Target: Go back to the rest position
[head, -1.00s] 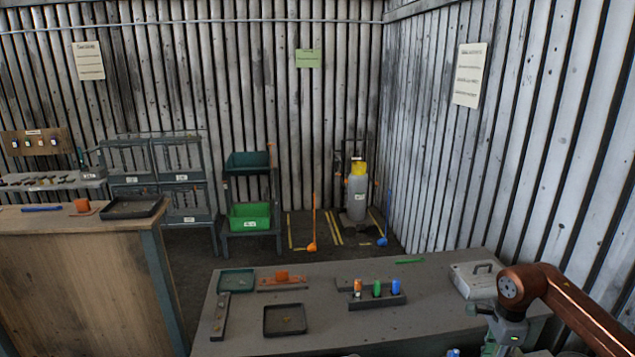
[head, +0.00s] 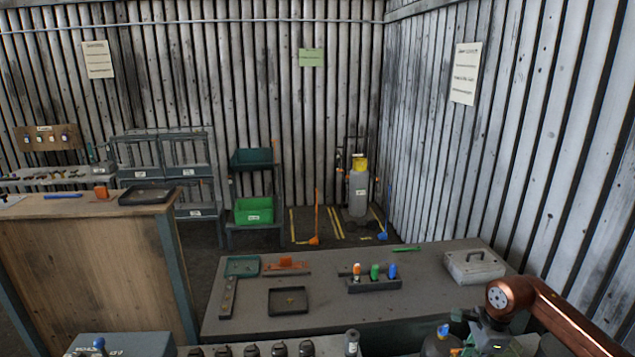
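My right arm (head: 530,298), copper-coloured, comes in from the lower right. Its bend sits in front of the right part of the grey table, and a grey wrist part (head: 490,334) hangs below the bend. The fingertips cannot be made out there, so I cannot tell whether the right gripper is open, shut or holding anything. My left arm and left gripper are not in view.
The grey table (head: 420,306) carries a black tray (head: 289,311), a holder with coloured items (head: 374,286) and a grey case (head: 473,265). A blue-grey box (head: 125,345) and dark round parts (head: 251,350) line the bottom edge. A wooden bench (head: 90,265) stands left.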

